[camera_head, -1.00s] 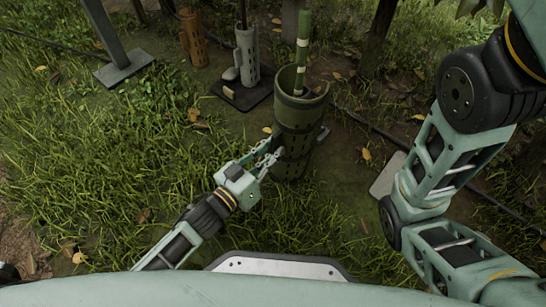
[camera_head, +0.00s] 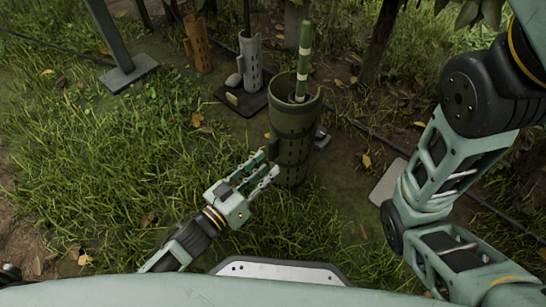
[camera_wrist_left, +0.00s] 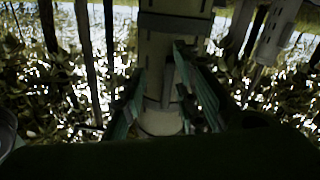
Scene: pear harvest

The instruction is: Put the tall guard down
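The tall guard (camera_head: 292,128) is a dark green slotted tube. It stands upright on the ground near the centre of the head view. A green stake with pale bands (camera_head: 303,60) rises out of its open top. My left gripper (camera_head: 269,164) is just left of the guard, with its two fingers apart and nothing held. A small tab (camera_head: 272,146) sticks out of the guard's left side near the fingertips. In the left wrist view, the guard (camera_wrist_left: 170,30) shows upright between the spread fingers. My right arm comes down at the right; its gripper is out of view.
A grey slotted guard (camera_head: 250,65) stands on a dark plate behind, with an orange-brown guard (camera_head: 199,45) to its left. A post on a grey base plate (camera_head: 128,73) stands further left. A dark hose crosses the ground at the right. Grass at the left is open.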

